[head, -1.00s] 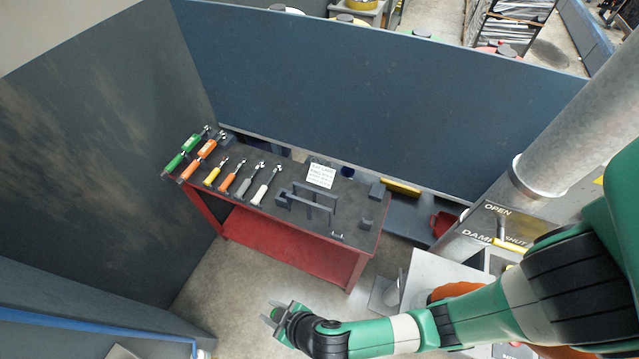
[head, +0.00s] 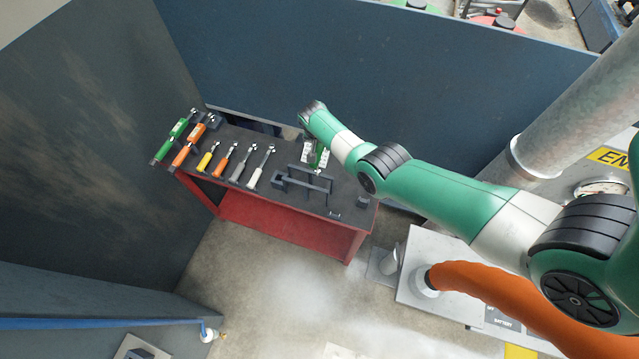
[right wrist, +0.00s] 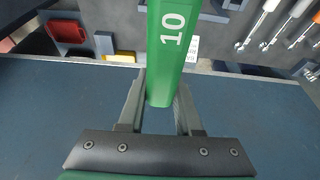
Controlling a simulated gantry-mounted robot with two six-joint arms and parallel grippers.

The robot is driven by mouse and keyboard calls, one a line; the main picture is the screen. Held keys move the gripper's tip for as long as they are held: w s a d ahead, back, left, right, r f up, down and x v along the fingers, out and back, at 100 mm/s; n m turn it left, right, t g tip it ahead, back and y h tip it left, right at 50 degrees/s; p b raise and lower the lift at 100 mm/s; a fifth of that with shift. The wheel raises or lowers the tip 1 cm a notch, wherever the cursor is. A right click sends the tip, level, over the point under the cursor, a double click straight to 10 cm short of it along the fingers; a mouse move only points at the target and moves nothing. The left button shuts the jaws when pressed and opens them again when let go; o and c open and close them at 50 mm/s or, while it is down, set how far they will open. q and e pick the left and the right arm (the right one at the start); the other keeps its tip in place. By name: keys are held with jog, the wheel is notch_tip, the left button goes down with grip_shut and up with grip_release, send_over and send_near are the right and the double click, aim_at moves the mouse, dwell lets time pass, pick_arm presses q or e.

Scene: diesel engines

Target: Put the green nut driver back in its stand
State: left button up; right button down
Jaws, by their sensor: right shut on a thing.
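The green nut driver (right wrist: 172,45) shows in the right wrist view as a green handle marked 10, between the two fingers of my right gripper (right wrist: 160,95). The gripper is shut on the handle. In the head view my right gripper (head: 313,140) is over the back of the bench, with a bit of the green driver (head: 322,158) below it; the driver's tip is hidden. A dark bar frame (head: 322,187) stands on the bench just in front; I cannot tell whether it is the driver's stand. My left gripper is not in view.
The red bench (head: 285,235) carries a row of wrenches at its left, among them a green one (head: 172,142) and an orange one (head: 188,152). A white card lies partly behind my gripper. A blue partition wall (head: 350,60) rises behind.

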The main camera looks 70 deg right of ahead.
notch_tip(320, 180, down, 13)
jog(key=d+b, duration=0.1)
jog(key=b, duration=1.1)
jog(key=shift+s, duration=0.15)
notch_tip(320, 180, down, 6)
jog(key=b, duration=0.5)
jog(key=shift+r, duration=0.25)
jog(key=c, duration=0.6)
grip_release()
jog(key=shift+r, duration=0.1)
jog(key=shift+r, duration=0.1)
jog(key=p+v, duration=1.2)
jog(key=p, duration=0.2)
jog(key=shift+r, duration=0.45)
